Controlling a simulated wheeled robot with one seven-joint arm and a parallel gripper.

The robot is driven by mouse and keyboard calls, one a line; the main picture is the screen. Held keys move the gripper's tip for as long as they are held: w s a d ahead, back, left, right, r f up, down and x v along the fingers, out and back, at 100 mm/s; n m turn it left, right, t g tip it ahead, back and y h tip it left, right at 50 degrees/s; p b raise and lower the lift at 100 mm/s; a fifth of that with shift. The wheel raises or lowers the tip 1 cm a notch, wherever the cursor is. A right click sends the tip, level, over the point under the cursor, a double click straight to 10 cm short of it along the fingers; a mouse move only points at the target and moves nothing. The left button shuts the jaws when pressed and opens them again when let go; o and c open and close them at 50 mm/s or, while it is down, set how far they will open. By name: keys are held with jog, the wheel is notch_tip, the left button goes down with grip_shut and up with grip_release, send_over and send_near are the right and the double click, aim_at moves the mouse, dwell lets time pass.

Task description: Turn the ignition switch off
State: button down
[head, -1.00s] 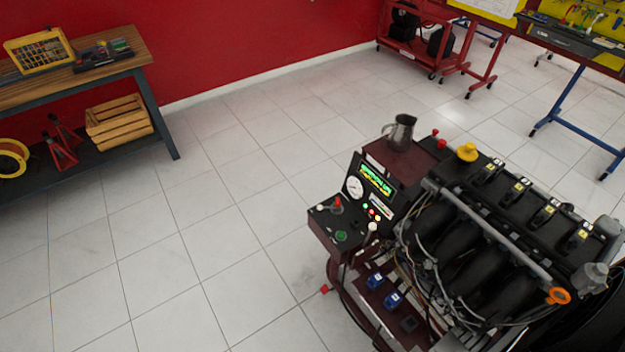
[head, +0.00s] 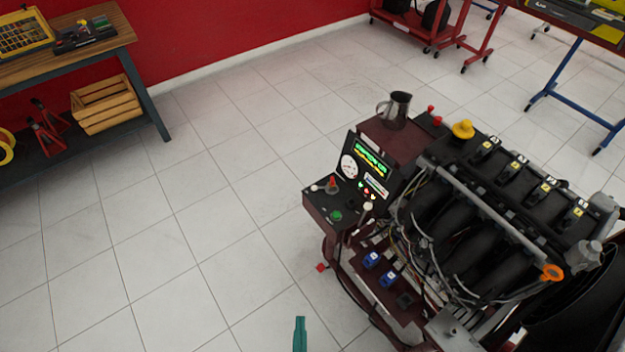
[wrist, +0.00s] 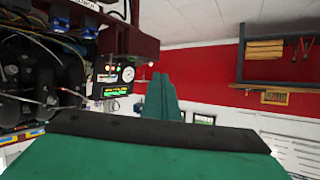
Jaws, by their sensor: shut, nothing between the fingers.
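The engine trainer's control box (head: 318,208) stands near the middle of the head view. On its top are a red switch (head: 332,185), a green button (head: 336,216) and a pale knob (head: 367,206). I cannot tell which is the ignition switch or its position. The display panel (head: 384,183) behind has lit green and yellow text. My gripper (head: 300,322) shows only as a teal tip at the bottom edge, below and apart from the box. In the upside-down wrist view its fingers (wrist: 162,95) are shut and empty, with the gauge (wrist: 128,74) to their left.
The engine (head: 480,230) with hoses and wires fills the right side. A metal jug (head: 395,109) stands on the trainer behind the panel. A workbench (head: 110,35) with a wooden crate (head: 105,104) below is at the far left. The tiled floor between is clear.

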jog(key=w+a+f+g+y, duration=0.1)
jog(key=w+a+f, duration=0.2)
jog(key=w+f, duration=0.3)
jog(key=w+a+f+g+y, duration=0.1)
jog(key=w+a+f, duration=0.2)
jog(key=w, duration=0.5)
jog(key=w+a+f+n+g+y, duration=0.1)
jog(key=w+a, duration=0.1)
jog(key=w, duration=0.7)
jog(key=w+a+f+n+g+y, duration=0.1)
jog(key=w+a+f+g, duration=0.1)
jog(key=w, duration=0.7)
jog(key=w+d+r+n+g, duration=0.1)
jog(key=w+r+n, duration=0.15)
jog(key=w, duration=0.45)
notch_tip(320, 180, up, 14)
jog(key=g+h, duration=0.3)
jog(key=g, duration=0.1)
send_over(326, 186)
jog(key=w+a, duration=0.2)
jog(key=a, duration=0.3)
jog(key=shift+s+a+n, duration=0.1)
jog(key=shift+s+n, duration=0.05)
jog(key=shift+n, duration=0.2)
jog(key=shift+s+f, duration=0.15)
jog(key=shift+f, duration=2.3)
jog(key=shift+s+f, duration=0.15)
jog(key=shift+f, duration=2.25)
